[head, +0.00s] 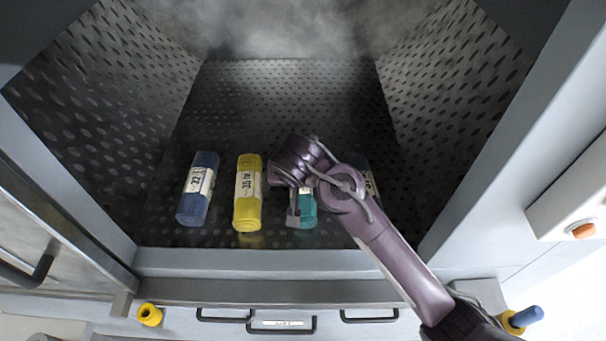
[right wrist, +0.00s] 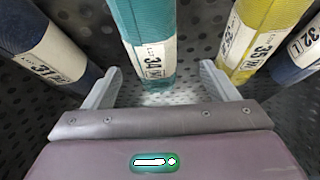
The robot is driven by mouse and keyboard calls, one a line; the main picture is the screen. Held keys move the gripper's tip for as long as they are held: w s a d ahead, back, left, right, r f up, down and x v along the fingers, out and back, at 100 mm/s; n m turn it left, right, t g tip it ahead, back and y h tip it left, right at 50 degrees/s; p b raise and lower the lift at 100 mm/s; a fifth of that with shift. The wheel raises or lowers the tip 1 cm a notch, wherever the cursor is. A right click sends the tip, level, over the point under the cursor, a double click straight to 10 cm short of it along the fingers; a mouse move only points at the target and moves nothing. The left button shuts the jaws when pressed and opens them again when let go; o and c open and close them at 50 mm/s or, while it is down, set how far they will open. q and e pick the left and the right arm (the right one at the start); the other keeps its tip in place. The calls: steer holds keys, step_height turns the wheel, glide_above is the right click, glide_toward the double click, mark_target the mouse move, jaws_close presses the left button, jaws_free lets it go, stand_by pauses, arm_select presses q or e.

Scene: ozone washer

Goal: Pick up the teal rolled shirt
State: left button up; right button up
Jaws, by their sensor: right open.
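The teal rolled shirt (head: 307,214) lies on the perforated floor of the washer chamber, partly hidden under my right arm in the head view. In the right wrist view the teal roll (right wrist: 143,22) with its white label lies lengthwise, its near end between the fingers. My right gripper (head: 293,207) is over the teal roll. In the right wrist view its two fingers (right wrist: 158,80) are spread, one on each side of the roll, with gaps showing. My left gripper is not in view.
A yellow roll (head: 247,197) and a blue roll (head: 198,188) lie to the left. Another dark blue roll (head: 370,183) is mostly hidden behind my right arm. The chamber's front sill (head: 240,259) runs along the near side. The floor behind the rolls is clear.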

steer(key=f, duration=0.1)
steer(key=f+p, duration=0.1)
steer(key=w+d+f+p, duration=0.1)
steer(key=shift+f, duration=0.15)
steer(key=x, duration=0.2)
steer(key=shift+f+p, duration=0.3)
steer(key=shift+w+f, duration=0.25)
steer(key=shift+f, duration=0.1)
steer(key=c, duration=1)
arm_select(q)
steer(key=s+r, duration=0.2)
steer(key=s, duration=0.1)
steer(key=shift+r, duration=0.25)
arm_select(e)
steer(key=shift+r, duration=0.1)
steer(key=shift+c, duration=0.9)
